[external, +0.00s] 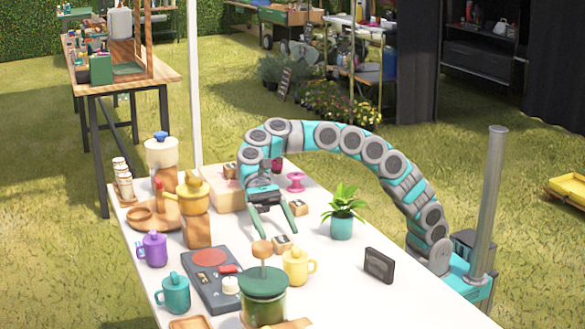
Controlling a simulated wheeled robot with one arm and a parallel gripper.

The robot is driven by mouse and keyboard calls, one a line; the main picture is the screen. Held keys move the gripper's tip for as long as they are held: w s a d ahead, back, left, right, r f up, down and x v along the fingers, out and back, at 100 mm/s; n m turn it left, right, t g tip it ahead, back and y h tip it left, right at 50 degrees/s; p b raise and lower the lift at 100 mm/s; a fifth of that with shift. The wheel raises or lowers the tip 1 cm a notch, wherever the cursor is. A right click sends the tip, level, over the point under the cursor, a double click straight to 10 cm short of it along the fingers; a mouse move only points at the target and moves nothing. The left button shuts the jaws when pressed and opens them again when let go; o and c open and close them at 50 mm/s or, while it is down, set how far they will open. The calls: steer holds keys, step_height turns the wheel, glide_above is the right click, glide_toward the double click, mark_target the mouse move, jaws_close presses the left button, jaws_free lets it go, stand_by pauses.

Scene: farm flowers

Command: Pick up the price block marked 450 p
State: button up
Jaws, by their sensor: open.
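Several small wooden blocks that look like price blocks are on the white table. One block (281,243) lies just below my gripper's fingertips in the picture. I cannot tell whether a finger touches anything.
A potted plant (342,222) and a dark upright block (379,265) stand to the right. A yellow mug (296,267), a green jar (264,296) and a grey scale-like device (212,279) are in front. A pink spool-shaped item (296,182) stands behind. The table's right front is clear.

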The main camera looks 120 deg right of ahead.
mark_target(282, 240)
steer(key=x, duration=0.4)
steer(key=shift+a, duration=0.3)
steer(key=shift+c, duration=0.2)
jaws_close()
